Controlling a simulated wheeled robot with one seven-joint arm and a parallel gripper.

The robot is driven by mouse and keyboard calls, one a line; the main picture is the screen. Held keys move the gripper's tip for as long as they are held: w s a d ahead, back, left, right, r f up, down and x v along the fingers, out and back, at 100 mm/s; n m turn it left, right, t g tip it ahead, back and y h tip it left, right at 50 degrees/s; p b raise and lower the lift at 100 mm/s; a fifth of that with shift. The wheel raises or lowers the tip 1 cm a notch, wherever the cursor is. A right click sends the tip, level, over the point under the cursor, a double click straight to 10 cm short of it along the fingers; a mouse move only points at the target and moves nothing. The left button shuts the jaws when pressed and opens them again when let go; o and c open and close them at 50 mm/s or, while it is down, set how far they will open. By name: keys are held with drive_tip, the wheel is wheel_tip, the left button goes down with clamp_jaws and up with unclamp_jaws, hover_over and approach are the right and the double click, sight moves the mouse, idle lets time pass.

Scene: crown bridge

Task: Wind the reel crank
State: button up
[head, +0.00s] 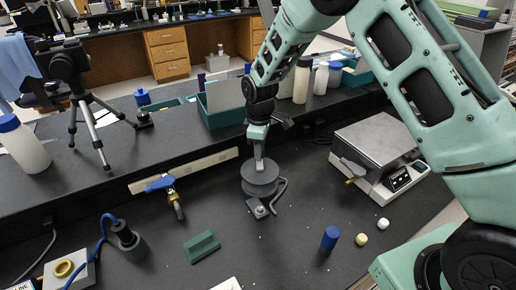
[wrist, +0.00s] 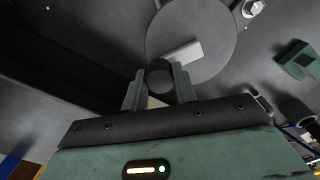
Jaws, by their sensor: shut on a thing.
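The grey reel (head: 260,184) stands on the black bench in the middle of the head view, with its round disc also at the top of the wrist view (wrist: 205,30). A light crank arm (wrist: 185,53) lies across the disc and ends at a dark round crank knob (wrist: 159,77). My gripper (head: 259,155) reaches down from above onto the reel. In the wrist view its two grey fingers (wrist: 158,90) are shut on the knob, one on each side. The knob's lower part is hidden in the head view.
A scale (head: 378,150) stands right of the reel. A green block (head: 201,246) and a blue-handled valve (head: 160,184) are to the left.

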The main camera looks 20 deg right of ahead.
drive_tip(key=m, duration=0.1)
drive_tip(key=d+m, duration=0.1)
drive_tip(key=m, duration=0.1)
drive_tip(key=shift+s+d, duration=0.1)
drive_tip(key=shift+s, duration=0.2)
drive_tip(key=m, duration=0.3)
drive_tip(key=shift+s+d, duration=0.35)
drive_tip(key=shift+d, duration=0.05)
drive_tip(key=m, duration=0.2)
drive_tip(key=shift+s+d+m, duration=0.3)
drive_tip(key=shift+s+m, duration=0.1)
drive_tip(key=shift+s+d+m+p, duration=0.15)
drive_tip(key=shift+s+m+p, duration=0.15)
drive_tip(key=shift+m, duration=0.6)
drive_tip(key=shift+s+d+m+p, duration=0.15)
drive_tip(key=shift+s+m, duration=0.2)
drive_tip(key=shift+m, duration=0.55)
drive_tip(key=o, duration=1)
wheel_tip(320, 180, up, 18)
drive_tip(key=shift+f+b, duration=0.25)
drive_tip(key=shift+b, duration=0.5)
